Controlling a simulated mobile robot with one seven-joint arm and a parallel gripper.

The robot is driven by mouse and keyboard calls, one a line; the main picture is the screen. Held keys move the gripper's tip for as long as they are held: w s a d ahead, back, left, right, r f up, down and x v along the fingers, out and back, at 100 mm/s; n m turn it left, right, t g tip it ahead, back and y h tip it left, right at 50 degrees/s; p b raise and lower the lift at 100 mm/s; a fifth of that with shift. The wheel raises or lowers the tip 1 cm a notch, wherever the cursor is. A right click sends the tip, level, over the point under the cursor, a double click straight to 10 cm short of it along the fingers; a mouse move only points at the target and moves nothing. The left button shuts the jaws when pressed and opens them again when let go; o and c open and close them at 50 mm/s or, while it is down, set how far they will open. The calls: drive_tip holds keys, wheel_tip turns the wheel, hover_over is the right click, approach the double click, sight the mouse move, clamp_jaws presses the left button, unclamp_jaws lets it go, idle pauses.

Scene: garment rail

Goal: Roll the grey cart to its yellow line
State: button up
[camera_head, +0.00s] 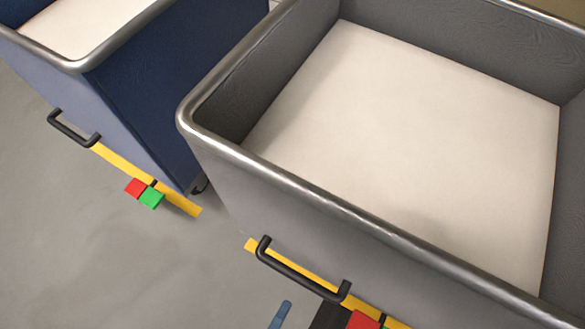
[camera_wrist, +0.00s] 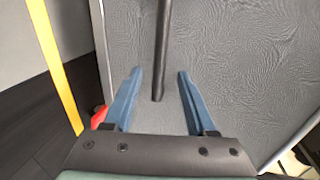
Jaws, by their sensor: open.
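The grey cart (camera_head: 240,180) fills the right of the head view, with a pale inner floor and a black bar handle (camera_head: 300,280) on its front wall. Its yellow line (camera_head: 250,245) shows along the foot of that wall, partly behind the handle; the exact gap cannot be told. In the wrist view the grey wall (camera_wrist: 245,60) faces me, and the handle (camera_wrist: 162,50) runs down between my fingertips. My gripper (camera_wrist: 159,73) is open, one blue finger on each side of the handle, with visible gaps. The yellow line also shows in the wrist view (camera_wrist: 55,65).
A blue cart (camera_head: 160,85) stands to the left with its own black handle (camera_head: 72,128) and yellow line (camera_head: 118,162). Red (camera_head: 135,187) and green (camera_head: 152,198) blocks lie by that line. A red block (camera_head: 362,320) shows near the grey cart. Grey floor is open at lower left.

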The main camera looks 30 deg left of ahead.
drive_tip(key=v, duration=0.4)
drive_tip(key=shift+p, duration=0.35)
